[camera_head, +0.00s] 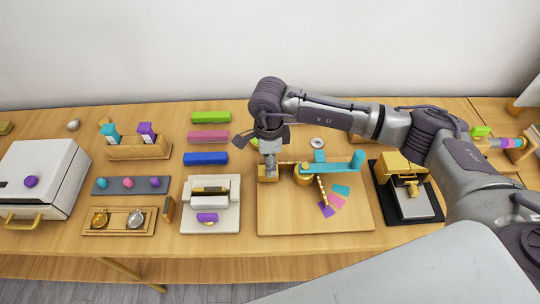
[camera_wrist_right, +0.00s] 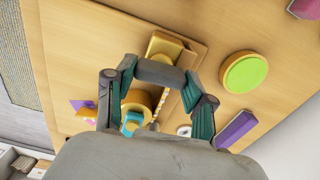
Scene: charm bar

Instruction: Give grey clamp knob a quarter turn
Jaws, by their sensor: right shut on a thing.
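The wooden board (camera_head: 275,222) carries a gold clamp block (camera_head: 268,173) at its back left; the block also shows in the right wrist view (camera_wrist_right: 166,45). The grey clamp knob (camera_wrist_right: 162,72) shows there as a wide grey piece spanning the gap between my right fingers, beside the gold block. My right gripper (camera_head: 268,162) reaches down onto the clamp from above and is shut on the knob, one finger at each end. In the head view the gripper hides most of the knob. My left gripper is in no view.
Close to the clamp are a turquoise lever (camera_head: 335,165) on a gold pivot (camera_head: 303,176), a chain and coloured swatches (camera_head: 326,210). Green (camera_head: 211,117), pink (camera_head: 208,137) and blue (camera_head: 206,158) blocks lie left. A gold press (camera_head: 402,166) stands right. The board's front is clear.

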